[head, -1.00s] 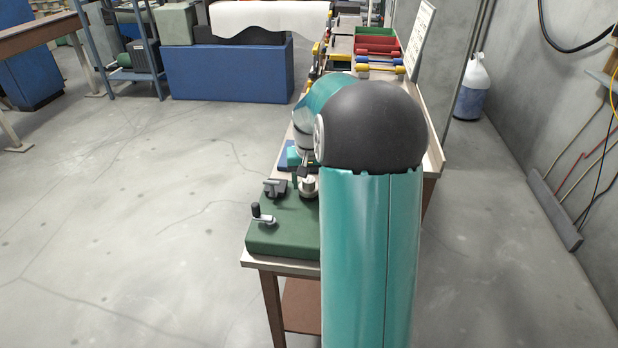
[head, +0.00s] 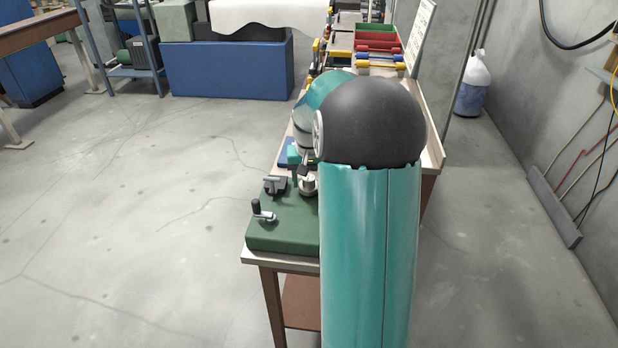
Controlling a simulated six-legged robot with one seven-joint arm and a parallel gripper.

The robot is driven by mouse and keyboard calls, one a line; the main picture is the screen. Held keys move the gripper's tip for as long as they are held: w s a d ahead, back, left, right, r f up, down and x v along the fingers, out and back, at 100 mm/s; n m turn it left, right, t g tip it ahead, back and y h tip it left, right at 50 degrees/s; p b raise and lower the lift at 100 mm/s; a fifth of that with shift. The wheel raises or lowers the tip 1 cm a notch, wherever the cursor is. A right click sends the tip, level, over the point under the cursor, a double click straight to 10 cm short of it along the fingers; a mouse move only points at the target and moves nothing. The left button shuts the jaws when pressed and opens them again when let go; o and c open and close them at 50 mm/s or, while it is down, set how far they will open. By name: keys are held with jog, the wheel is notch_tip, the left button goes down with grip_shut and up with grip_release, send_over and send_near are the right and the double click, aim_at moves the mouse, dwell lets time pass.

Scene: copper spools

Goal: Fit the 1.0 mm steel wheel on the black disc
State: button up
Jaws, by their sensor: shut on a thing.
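My gripper (head: 306,160) shows only in part, small and dark, left of my arm's black elbow and above the green machine base (head: 283,232). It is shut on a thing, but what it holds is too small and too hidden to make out. A silvery round part (head: 308,184) stands on the base just below my gripper, partly covered by my arm. I cannot tell whether it is the steel wheel. I cannot pick out the black disc.
The base stands at the near end of a long bench (head: 262,257). It carries a dark clamp (head: 274,185) and a crank with a black knob (head: 263,211). Green and red trays (head: 377,46) lie farther back. The floor at left is open; a wall is at right.

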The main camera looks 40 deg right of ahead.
jog(key=o, duration=1.1)
jog(key=r, duration=0.4)
jog(key=s+r, duration=0.1)
jog(key=r, duration=0.4)
jog(key=a+r, duration=0.1)
jog(key=r, duration=0.3)
jog(key=shift+s+r, duration=0.15)
jog(key=shift+r, duration=0.2)
jog(key=shift+a, duration=0.1)
